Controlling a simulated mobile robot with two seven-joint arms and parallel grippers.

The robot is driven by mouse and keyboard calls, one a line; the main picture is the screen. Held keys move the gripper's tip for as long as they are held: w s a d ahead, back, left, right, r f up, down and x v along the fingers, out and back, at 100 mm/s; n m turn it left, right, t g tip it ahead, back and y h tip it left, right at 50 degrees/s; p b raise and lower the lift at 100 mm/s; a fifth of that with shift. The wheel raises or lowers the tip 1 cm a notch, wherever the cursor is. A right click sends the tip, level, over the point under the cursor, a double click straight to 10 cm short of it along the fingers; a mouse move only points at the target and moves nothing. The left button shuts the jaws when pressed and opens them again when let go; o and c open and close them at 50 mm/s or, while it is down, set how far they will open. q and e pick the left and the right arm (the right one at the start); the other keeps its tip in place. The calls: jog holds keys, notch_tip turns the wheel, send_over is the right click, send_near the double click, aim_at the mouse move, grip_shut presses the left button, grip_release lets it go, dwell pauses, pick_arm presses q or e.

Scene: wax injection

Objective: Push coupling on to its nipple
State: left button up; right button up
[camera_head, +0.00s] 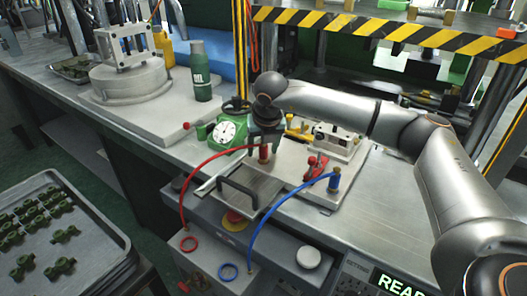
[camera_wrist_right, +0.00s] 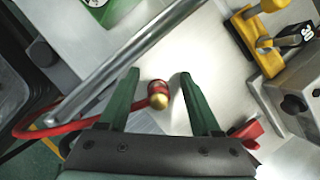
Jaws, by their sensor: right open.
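A red coupling with a brass end (camera_head: 264,152) stands upright on the metal plate at the end of a red hose, just below my right gripper (camera_head: 264,135). In the wrist view the right gripper (camera_wrist_right: 158,73) is open, its green fingers on either side of the coupling (camera_wrist_right: 158,95) with gaps between. The red hose (camera_wrist_right: 45,132) runs off to the left there. A blue coupling (camera_head: 334,181) on a blue hose stands farther right on the plate. I cannot make out a nipple under either coupling. My left gripper is not in view.
A red clamp (camera_head: 315,168) sits between the couplings. A yellow clamp (camera_wrist_right: 262,42) is at the upper right of the wrist view. A green dial gauge (camera_head: 226,132) and a green bottle (camera_head: 200,72) stand left of my right arm. A black handle (camera_head: 238,193) is in front.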

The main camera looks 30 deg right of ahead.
jog(key=shift+c, duration=0.4)
grip_shut()
